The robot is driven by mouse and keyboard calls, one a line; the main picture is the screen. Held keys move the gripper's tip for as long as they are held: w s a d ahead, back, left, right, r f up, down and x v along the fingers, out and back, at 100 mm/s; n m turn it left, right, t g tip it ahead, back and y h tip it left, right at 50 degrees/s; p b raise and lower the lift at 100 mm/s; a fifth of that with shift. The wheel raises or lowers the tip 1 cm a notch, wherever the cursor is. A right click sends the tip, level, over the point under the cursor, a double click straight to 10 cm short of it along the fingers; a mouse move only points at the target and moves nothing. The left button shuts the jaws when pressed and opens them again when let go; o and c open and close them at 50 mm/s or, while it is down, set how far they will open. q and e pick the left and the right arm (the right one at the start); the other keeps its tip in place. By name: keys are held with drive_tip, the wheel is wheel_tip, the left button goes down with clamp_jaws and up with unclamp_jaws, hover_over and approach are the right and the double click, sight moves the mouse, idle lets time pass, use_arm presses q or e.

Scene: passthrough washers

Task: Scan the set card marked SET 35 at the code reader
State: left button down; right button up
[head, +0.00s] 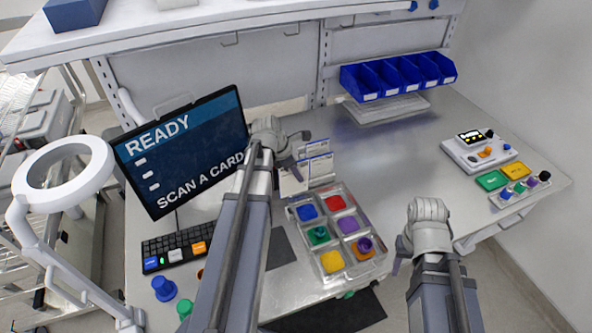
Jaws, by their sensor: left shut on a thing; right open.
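My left gripper (294,155) is at the card rack, shut on what looks like a white card (291,184); the grip itself is partly hidden. Several white cards with blue top stripes (319,155) stand upright in the rack just right of it. Their print is too small to read, so I cannot tell which is SET 35. The monitor (182,150) reads "READY" and "SCAN A CARD". I cannot make out the code reader; my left arm covers part of the bench. My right gripper (403,252) is open and empty, right of the sorting tray.
The sorting tray (376,262) holds coloured pieces in several compartments. A keyboard (178,246) and blue knob (164,288) lie left. Blue bins (398,76) stand behind. A control box (478,148) sits right. The bench between bins and tray is clear.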

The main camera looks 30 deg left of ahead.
use_arm(q)
drive_tip(key=w+a+f+b, duration=0.3)
drive_tip(key=a+f+b, duration=0.1)
drive_tip(key=f+b, duration=0.6)
drive_tip(key=shift+w+a, duration=0.3)
drive_tip(key=shift+w, duration=0.1)
idle(0.7)
